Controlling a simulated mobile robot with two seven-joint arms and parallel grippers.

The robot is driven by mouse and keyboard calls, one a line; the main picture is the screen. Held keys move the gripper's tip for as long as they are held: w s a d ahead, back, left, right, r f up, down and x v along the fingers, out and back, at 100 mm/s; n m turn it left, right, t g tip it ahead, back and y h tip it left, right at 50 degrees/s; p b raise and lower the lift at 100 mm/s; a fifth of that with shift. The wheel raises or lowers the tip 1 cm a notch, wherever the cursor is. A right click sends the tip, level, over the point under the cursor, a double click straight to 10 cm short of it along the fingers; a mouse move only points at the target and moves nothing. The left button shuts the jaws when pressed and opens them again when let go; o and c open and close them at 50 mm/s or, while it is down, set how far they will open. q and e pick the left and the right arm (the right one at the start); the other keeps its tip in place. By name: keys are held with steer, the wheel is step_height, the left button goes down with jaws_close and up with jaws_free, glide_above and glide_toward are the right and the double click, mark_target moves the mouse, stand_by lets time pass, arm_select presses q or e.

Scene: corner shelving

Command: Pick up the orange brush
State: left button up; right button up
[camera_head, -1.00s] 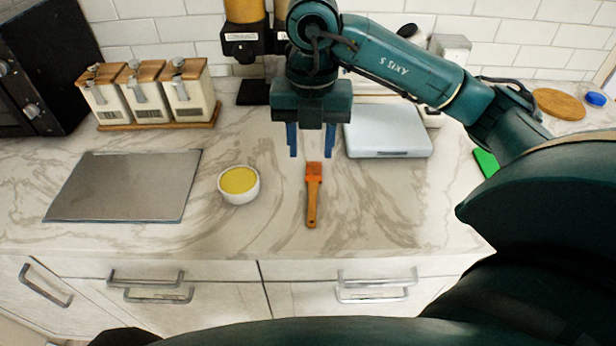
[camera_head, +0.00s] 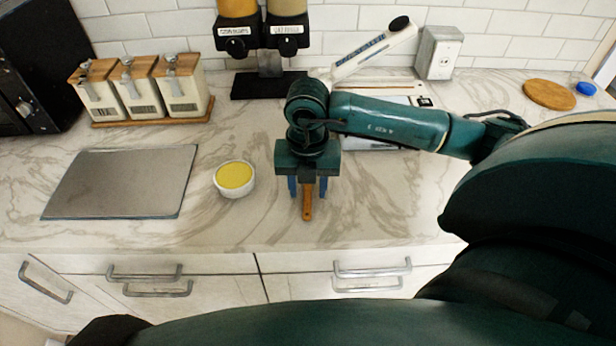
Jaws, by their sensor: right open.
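The orange brush (camera_head: 308,203) lies on the marble counter with its handle toward the front edge. My right gripper (camera_head: 308,190) is over the brush, pointing down, with its blue fingers open on either side of it. The brush's bristle end is hidden behind the gripper body; only the handle shows. I cannot tell whether the fingers touch it. My left gripper is not in view.
A white bowl of yellow contents (camera_head: 234,179) stands left of the gripper. A metal plate (camera_head: 122,183) lies further left. Canisters (camera_head: 140,90) and a dispenser (camera_head: 262,40) stand at the back. A scale (camera_head: 372,146) is partly behind my arm.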

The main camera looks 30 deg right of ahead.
steer(key=shift+f, duration=0.3)
steer(key=shift+c, duration=0.2)
jaws_close()
stand_by(0.3)
